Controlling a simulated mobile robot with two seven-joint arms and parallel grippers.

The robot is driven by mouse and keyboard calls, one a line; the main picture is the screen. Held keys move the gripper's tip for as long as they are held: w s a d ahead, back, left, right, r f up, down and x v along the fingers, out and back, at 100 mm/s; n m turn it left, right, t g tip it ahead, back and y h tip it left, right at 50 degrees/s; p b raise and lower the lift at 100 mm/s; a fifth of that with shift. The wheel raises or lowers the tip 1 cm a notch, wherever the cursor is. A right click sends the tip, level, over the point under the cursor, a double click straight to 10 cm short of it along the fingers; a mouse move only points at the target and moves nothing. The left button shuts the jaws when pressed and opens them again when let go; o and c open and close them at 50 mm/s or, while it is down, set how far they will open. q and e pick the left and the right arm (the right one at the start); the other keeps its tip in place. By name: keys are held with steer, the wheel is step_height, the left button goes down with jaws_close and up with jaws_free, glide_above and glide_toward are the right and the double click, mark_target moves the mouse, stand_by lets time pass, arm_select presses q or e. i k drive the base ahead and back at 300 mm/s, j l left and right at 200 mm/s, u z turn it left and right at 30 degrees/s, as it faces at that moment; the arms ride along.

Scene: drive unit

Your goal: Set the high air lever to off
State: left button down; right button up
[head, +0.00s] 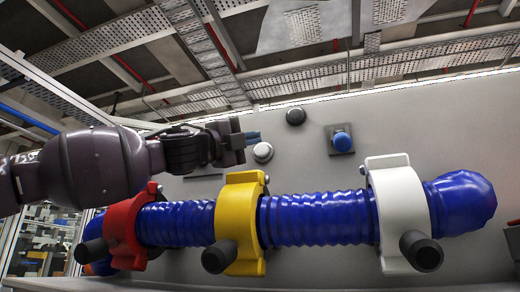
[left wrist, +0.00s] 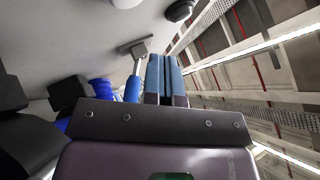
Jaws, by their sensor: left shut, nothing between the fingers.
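A lever with a blue knob (head: 341,141) sits on a small square plate on the grey wall in the head view. No label on it is readable. In the left wrist view its plate, metal stem and blue handle (left wrist: 132,90) show just left of my fingers. My left gripper (head: 252,137) is shut and empty, left of the lever and apart from it in the head view. Its blue fingertips also show in the left wrist view (left wrist: 166,75). My right gripper is not in view.
A white round button (head: 263,152) is close to my left fingertips, with a black one (head: 296,116) above right. Below runs a blue corrugated hose (head: 315,219) with red (head: 124,232), yellow (head: 239,222) and white (head: 400,205) clamps. The wall around the lever is clear.

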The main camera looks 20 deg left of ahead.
mark_target(342, 142)
steer(key=k+j, duration=0.35)
steer(key=j, duration=0.15)
steer(key=k+j, duration=0.4)
steer(key=j, duration=0.1)
